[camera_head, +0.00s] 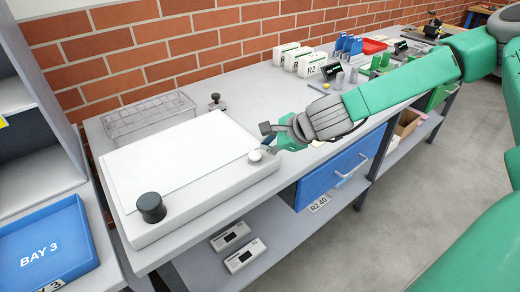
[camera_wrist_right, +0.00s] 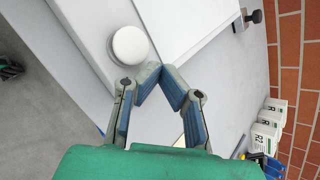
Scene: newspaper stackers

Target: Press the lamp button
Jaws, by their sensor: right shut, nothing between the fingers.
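The lamp (camera_head: 180,166) is a flat white box with a pale top panel, lying on the workbench. A black knob (camera_head: 151,207) stands at its front left corner. The round white button (camera_head: 255,156) sits at its right corner; it also shows in the right wrist view (camera_wrist_right: 130,45). My right gripper (camera_head: 266,143) is shut and empty, with its fingertips (camera_wrist_right: 146,78) just beside the button. I cannot tell whether they touch it. My left gripper is in neither view.
A clear rack (camera_head: 148,113) and a small black-knobbed part (camera_head: 216,102) stand behind the lamp. White boxes (camera_head: 290,57) and other items fill the bench's far end. A blue drawer (camera_head: 340,168) is under the bench. A blue bay tray (camera_head: 45,245) is at left.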

